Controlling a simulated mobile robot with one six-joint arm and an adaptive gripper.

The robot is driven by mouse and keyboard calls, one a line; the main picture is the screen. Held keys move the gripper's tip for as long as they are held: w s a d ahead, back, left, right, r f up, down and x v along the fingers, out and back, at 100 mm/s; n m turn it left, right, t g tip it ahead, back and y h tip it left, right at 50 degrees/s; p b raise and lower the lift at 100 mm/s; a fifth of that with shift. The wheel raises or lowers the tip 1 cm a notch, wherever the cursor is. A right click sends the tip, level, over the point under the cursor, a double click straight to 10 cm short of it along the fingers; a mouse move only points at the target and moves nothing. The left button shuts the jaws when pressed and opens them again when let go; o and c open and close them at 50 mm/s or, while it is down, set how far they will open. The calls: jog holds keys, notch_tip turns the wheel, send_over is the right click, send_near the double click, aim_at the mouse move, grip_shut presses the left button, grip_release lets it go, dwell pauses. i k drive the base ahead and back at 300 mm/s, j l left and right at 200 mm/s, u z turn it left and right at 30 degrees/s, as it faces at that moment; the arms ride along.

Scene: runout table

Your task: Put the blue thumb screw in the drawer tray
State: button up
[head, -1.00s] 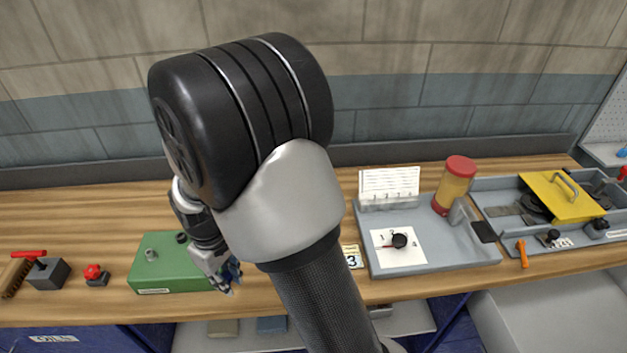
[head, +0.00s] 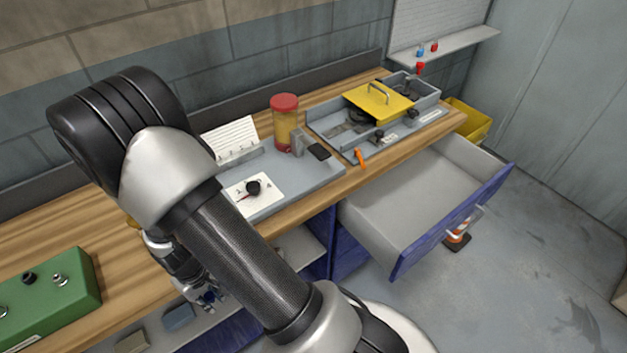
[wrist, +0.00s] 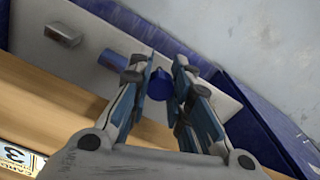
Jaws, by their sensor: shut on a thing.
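My gripper (head: 208,298) hangs low in front of the bench edge in the head view, mostly behind my own arm. In the wrist view my gripper (wrist: 166,70) is shut on a small blue piece, the blue thumb screw (wrist: 159,82), which shows between the fingers. Its lower part is hidden by the fingers. The drawer tray (head: 405,205) is the grey inside of a pulled-out drawer with a blue front, right of my arm. It looks empty. My gripper is apart from it, to its left.
A green box (head: 50,300) stands on the bench at left. A grey tray with a yellow cover (head: 380,102) is farther right. A blue block (head: 179,316) lies on the shelf below.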

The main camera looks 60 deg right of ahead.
aim_at(405, 206)
jog(key=l+z, duration=0.2)
jog(key=z, duration=1.4)
jog(key=i+l, duration=0.1)
jog(key=l, duration=0.25)
jog(key=i+l+z, duration=0.1)
jog(key=l, duration=0.25)
jog(key=i+l, duration=0.15)
jog(key=l, duration=0.15)
jog(key=i+l+z, duration=0.1)
jog(key=l, duration=0.25)
jog(key=i+l, duration=0.15)
jog(key=l, duration=0.15)
